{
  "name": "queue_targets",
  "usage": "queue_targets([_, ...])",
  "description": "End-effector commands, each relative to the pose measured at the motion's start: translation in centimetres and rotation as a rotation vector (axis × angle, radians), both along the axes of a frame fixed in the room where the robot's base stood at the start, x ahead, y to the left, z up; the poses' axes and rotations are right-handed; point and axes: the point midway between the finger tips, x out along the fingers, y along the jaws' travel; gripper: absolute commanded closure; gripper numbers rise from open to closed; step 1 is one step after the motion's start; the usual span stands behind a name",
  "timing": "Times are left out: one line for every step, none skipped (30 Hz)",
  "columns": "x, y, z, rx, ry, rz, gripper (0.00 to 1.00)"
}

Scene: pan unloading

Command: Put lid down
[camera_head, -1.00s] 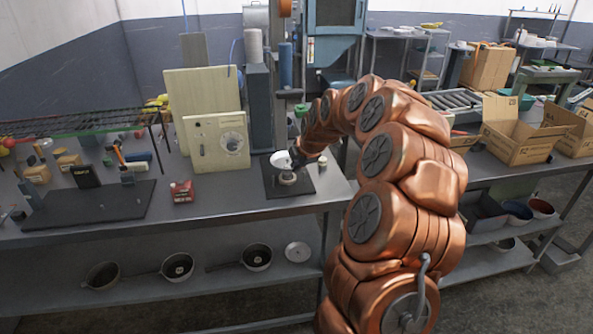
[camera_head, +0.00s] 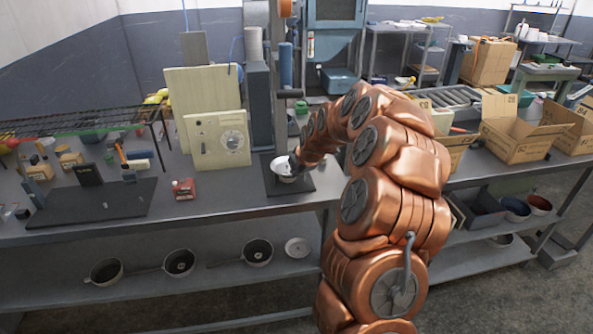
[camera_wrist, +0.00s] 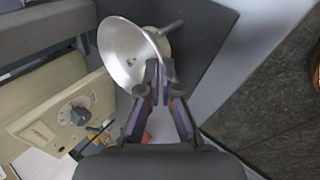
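The lid (camera_wrist: 124,52) is a shiny, round metal disc, tilted in the wrist view. In the head view the lid (camera_head: 282,166) is a small pale shape above the dark square mat (camera_head: 304,186) on the bench. My gripper (camera_wrist: 162,76) has its fingertips close together at the lid's lower right edge and appears shut on it. In the head view my gripper (camera_head: 297,166) is small, at the lid's right. A grey cylindrical piece (camera_wrist: 171,28) and a pale round part show partly behind the lid. Whether the lid touches anything below cannot be told.
A cream panel with a dial (camera_head: 218,140) stands behind the mat, left of the lid. A red box (camera_head: 183,189) lies left on the bench. Several pans (camera_head: 258,252) and a round metal disc (camera_head: 298,247) sit on the lower shelf. The bench front between box and mat is clear.

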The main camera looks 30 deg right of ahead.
Motion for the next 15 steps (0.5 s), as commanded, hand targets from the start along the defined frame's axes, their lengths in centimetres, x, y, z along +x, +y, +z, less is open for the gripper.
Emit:
queue_targets([0.02,0.01,-0.11,0.000,0.000,0.000,1.00])
queue_targets([0.02,0.01,-0.20,0.000,0.000,0.000,1.00])
queue_targets([0.02,0.01,-0.32,0.000,0.000,0.000,1.00])
queue_targets([0.02,0.01,-0.38,0.000,0.000,0.000,1.00])
queue_targets([0.02,0.01,-0.29,0.000,0.000,0.000,0.96])
queue_targets([0.02,0.01,-0.23,0.000,0.000,0.000,0.92])
queue_targets([0.01,0.02,-0.24,0.000,0.000,0.000,0.89])
queue_targets([0.01,0.02,-0.24,0.000,0.000,0.000,0.85])
queue_targets([0.01,0.02,-0.24,0.000,0.000,0.000,0.81])
queue_targets([0.01,0.02,-0.24,0.000,0.000,0.000,0.78])
queue_targets([0.01,0.02,-0.24,0.000,0.000,0.000,0.75])
queue_targets([0.01,0.02,-0.24,0.000,0.000,0.000,0.71])
queue_targets([0.01,0.02,-0.24,0.000,0.000,0.000,0.69])
queue_targets([0.01,0.02,-0.24,0.000,0.000,0.000,0.69])
queue_targets([0.01,0.03,-0.24,0.000,0.000,0.000,0.69])
